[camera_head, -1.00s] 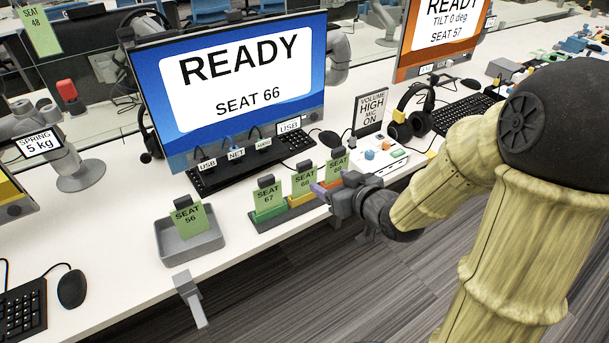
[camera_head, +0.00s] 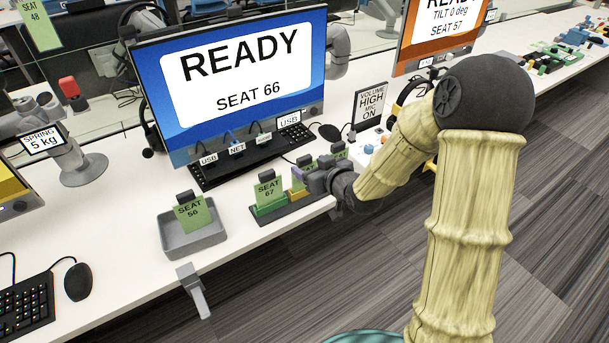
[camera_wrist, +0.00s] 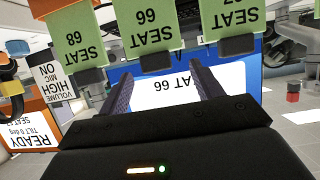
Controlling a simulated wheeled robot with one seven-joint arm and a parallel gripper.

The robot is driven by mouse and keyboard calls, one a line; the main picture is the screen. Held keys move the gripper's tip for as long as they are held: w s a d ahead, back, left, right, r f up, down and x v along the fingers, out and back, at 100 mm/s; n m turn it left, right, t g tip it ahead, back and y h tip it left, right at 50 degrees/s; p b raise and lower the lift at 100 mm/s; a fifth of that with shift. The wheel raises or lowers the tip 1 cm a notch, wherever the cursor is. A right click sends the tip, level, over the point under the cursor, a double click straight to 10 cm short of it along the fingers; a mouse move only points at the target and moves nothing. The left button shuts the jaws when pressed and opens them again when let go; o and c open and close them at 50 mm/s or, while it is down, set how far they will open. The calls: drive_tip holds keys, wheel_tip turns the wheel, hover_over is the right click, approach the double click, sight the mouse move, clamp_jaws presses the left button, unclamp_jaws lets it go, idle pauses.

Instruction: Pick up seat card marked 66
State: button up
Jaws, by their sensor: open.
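The seat card marked 66 (camera_wrist: 147,32) is green with a dark grip tab and shows upside down in the wrist view, between cards 68 (camera_wrist: 75,38) and 67 (camera_wrist: 232,22). In the head view the middle card (camera_head: 308,169) is partly hidden by my gripper (camera_head: 300,180). The cards stand upright in a row in a dark rack (camera_head: 262,222) at the table's front edge. My gripper (camera_wrist: 160,75) is open and empty, its two fingers either side of the line to card 66's tab. I cannot tell whether they touch it.
A grey tray (camera_head: 165,240) holding the seat 56 card (camera_head: 192,213) is left of the rack. A monitor (camera_head: 240,80) reading "READY SEAT 66" and a keyboard (camera_head: 215,178) are behind. A clamp (camera_head: 195,290) hangs from the table edge. White table (camera_head: 120,250) left of the tray is clear.

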sight(306, 160)
drive_tip(key=shift+w+d+x, duration=0.1)
drive_tip(key=shift+d+x, duration=0.05)
drive_tip(key=shift+x, duration=1.15)
drive_tip(key=shift+w+d+x, duration=0.1)
drive_tip(key=shift+x, duration=1.2)
drive_tip(key=shift+r, duration=0.1)
drive_tip(key=c, duration=1.3)
